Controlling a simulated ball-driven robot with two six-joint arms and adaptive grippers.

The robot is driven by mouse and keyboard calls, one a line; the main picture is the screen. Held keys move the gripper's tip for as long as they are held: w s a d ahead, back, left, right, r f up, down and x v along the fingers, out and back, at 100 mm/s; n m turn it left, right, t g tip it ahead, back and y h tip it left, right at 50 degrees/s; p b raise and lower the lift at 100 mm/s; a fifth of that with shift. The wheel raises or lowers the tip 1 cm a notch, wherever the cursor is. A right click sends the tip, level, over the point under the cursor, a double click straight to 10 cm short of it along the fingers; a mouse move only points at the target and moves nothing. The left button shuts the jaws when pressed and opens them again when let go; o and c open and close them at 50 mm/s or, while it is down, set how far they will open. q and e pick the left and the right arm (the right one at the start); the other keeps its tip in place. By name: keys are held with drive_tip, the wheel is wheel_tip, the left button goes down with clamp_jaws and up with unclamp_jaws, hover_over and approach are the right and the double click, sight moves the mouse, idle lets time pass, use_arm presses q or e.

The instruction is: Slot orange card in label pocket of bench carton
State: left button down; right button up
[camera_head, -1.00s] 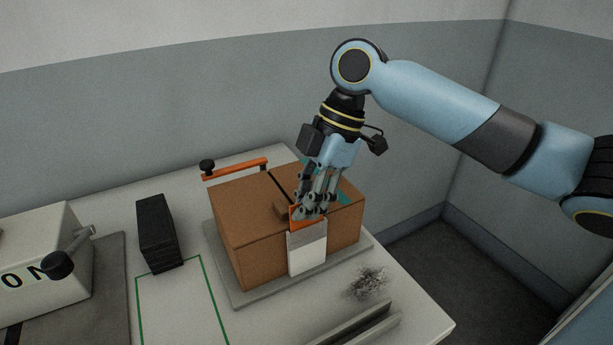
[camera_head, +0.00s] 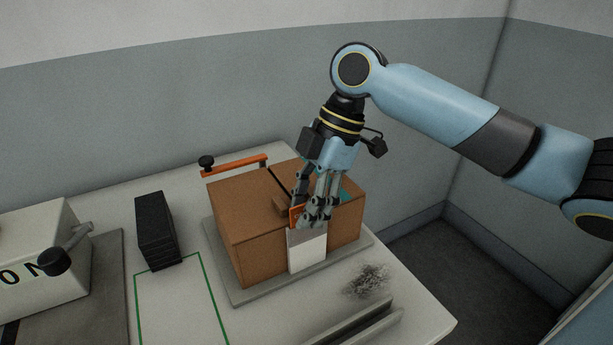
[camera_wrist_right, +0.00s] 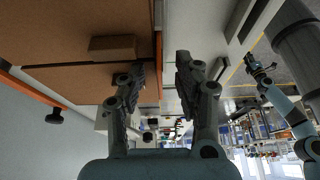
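The brown carton (camera_head: 247,228) sits on a grey base plate on the bench. A white label pocket (camera_head: 307,254) is on its front face. The orange card (camera_head: 295,216) shows at the pocket's top edge, partly covered by my right fingers; how deep it sits is hidden. My right gripper (camera_head: 313,222) is right at the card and pocket top.
An orange bar handle (camera_head: 236,168) with a black knob stands behind the carton. A black block stack (camera_head: 157,230) and a green-outlined area (camera_head: 180,305) lie left. A scribbled dark patch (camera_head: 367,281) and a grey rail (camera_head: 350,328) are in front. A lettered box (camera_head: 40,262) stands far left.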

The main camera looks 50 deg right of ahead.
drive_tip(key=v, duration=1.2)
idle(0.6)
